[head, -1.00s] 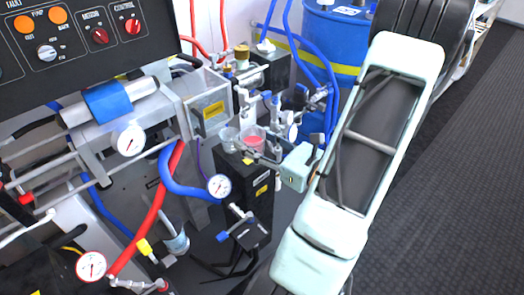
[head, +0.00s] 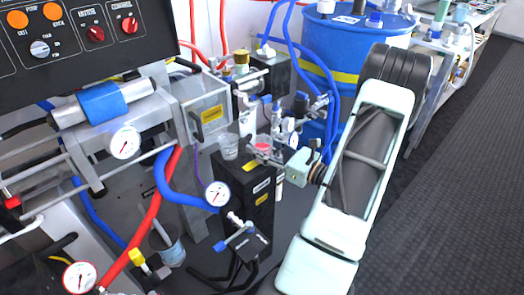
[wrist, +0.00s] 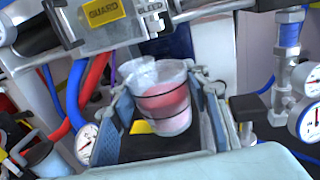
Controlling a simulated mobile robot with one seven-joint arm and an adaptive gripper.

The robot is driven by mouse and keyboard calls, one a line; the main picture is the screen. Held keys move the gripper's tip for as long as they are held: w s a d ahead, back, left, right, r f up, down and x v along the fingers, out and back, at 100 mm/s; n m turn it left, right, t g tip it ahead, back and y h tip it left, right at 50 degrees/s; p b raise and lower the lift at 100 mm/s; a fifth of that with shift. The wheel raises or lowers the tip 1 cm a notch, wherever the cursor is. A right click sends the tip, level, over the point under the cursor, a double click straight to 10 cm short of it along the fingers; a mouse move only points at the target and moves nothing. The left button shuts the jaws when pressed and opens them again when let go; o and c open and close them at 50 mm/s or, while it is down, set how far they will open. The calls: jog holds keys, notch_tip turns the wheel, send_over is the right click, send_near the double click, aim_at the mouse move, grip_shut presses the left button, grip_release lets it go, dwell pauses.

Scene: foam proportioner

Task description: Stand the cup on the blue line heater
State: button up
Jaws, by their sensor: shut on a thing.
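A clear cup with pink liquid (head: 263,143) is between the fingers of my gripper (head: 265,153). It shows large in the wrist view (wrist: 165,98), near upright, with my gripper (wrist: 163,112) shut on its sides. A tall black box (head: 262,192) with yellow and white labels, seemingly a line heater, is below and beside the cup. I cannot tell from its markings whether it is the blue line's heater. Whether the held cup touches the box is unclear. A second clear cup (head: 229,147) stands on the box, left of the held cup; it is partly hidden behind it in the wrist view.
A metal block with a yellow label (head: 208,115) and a gauge (head: 217,194) stand close on the left. Valves and fittings (head: 290,120) crowd behind my gripper. A blue drum (head: 350,45) stands behind. Blue and red hoses run nearby. Open floor lies right.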

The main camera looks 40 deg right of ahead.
jog(key=shift+f, duration=0.55)
jog(key=shift+f, duration=0.15)
jog(key=o, duration=1.3)
jog(key=shift+s+r, duration=0.15)
jog(key=shift+r, duration=0.05)
jog(key=p+v, duration=0.1)
jog(key=v, duration=1)
jog(key=shift+s+d+f+p, duration=0.1)
jog(key=shift+s+p, duration=0.2)
jog(key=shift+s, duration=0.05)
